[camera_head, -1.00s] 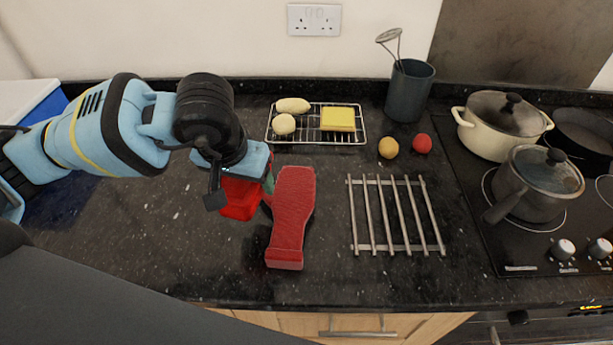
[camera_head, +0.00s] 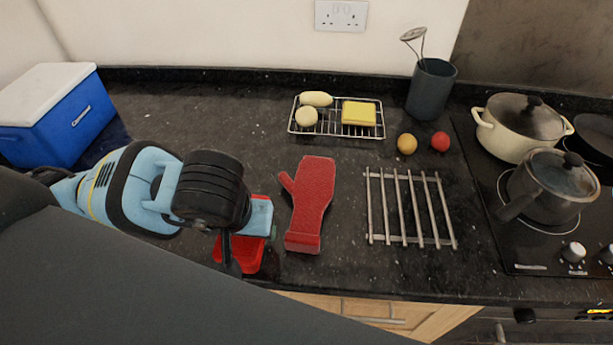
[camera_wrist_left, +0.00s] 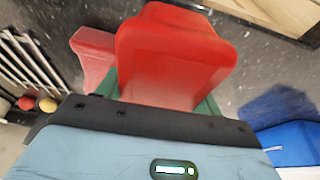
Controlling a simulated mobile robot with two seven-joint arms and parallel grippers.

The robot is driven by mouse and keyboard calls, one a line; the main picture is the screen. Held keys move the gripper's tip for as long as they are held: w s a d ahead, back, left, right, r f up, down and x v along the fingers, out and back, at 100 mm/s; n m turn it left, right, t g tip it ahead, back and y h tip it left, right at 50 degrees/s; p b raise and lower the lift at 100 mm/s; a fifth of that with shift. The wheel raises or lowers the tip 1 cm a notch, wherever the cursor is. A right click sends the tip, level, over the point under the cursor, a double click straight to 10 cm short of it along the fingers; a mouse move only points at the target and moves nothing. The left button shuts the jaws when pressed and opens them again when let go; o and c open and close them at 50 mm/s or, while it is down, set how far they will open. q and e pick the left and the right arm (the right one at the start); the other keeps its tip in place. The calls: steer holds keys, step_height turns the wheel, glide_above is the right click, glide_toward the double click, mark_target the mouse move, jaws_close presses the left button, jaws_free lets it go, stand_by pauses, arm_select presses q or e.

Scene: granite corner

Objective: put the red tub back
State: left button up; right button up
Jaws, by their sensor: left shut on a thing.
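The red tub (camera_head: 243,254) is in my left gripper (camera_head: 250,238), near the counter's front edge in the head view. My wrist and hand hide part of it there. In the left wrist view the tub (camera_wrist_left: 175,55) fills the middle, between the green fingers of the left gripper (camera_wrist_left: 165,103), which is shut on it. I cannot tell whether the tub touches the counter. My right gripper is in neither view.
A red oven mitt (camera_head: 312,200) lies just right of the tub. A metal trivet (camera_head: 410,208) lies further right. A wire rack (camera_head: 337,128) with sponge and rolls, a yellow ball (camera_head: 407,144) and a red ball (camera_head: 440,141) are behind. A blue cool box (camera_head: 60,125) stands back left.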

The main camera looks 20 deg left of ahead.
arm_select(q)
steer(key=w+b, duration=0.1)
steer(key=w+a+f+b, duration=0.1)
steer(key=w+a+b, duration=0.1)
steer(key=w, duration=0.1)
steer(key=shift+f, duration=0.25)
glide_toward(256, 188)
steer(key=shift+p+x, duration=0.4)
steer(key=shift+x, duration=0.45)
steer(key=shift+w+a+f, duration=0.1)
steer(key=shift+w+a, duration=0.05)
steer(key=shift+w, duration=0.35)
steer(key=shift+w+f, duration=0.15)
steer(key=shift+f, duration=0.1)
step_height(256, 188, down, 3)
steer(key=shift+a+r, duration=0.1)
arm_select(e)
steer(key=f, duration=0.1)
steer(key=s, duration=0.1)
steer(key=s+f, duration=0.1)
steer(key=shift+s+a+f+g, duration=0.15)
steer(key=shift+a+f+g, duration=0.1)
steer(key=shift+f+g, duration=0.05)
arm_select(q)
steer(key=shift+f, duration=0.2)
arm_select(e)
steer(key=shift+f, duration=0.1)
